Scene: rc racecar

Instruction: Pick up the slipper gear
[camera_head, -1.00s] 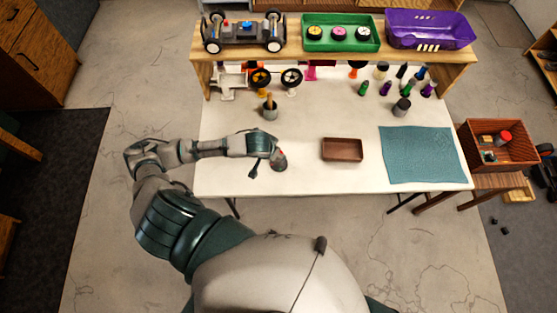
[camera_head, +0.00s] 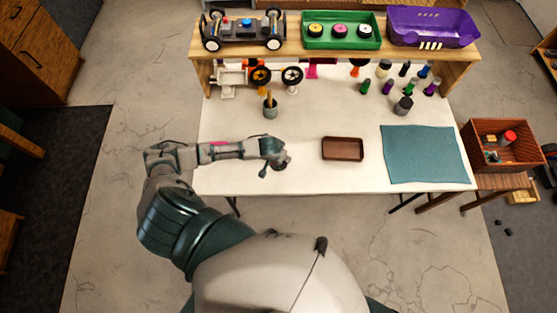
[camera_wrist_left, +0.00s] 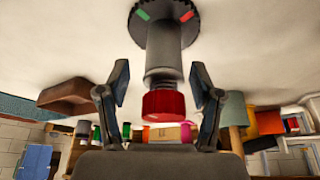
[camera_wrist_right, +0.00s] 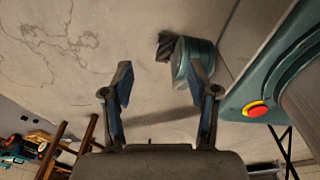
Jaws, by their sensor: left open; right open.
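The slipper gear, in the left wrist view (camera_wrist_left: 165,50), has a dark toothed disc with green and red marks, a grey shaft and a red end. Its disc end rests on the white table. My left gripper (camera_wrist_left: 160,75) is open, with one finger on each side of the shaft and a gap showing on both sides. In the head view my left gripper (camera_head: 284,163) is over the gear's place near the table's front edge and hides most or all of it. My right gripper (camera_wrist_right: 160,80) is open and empty, away from the table objects; the head view does not show it.
A brown tray (camera_head: 343,149) and a teal mat (camera_head: 424,154) lie to the right. A grey cup (camera_head: 270,110) stands behind the gripper. A wooden shelf (camera_head: 290,48) spans the back. A pink item (camera_head: 219,144) shows partly behind my left arm.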

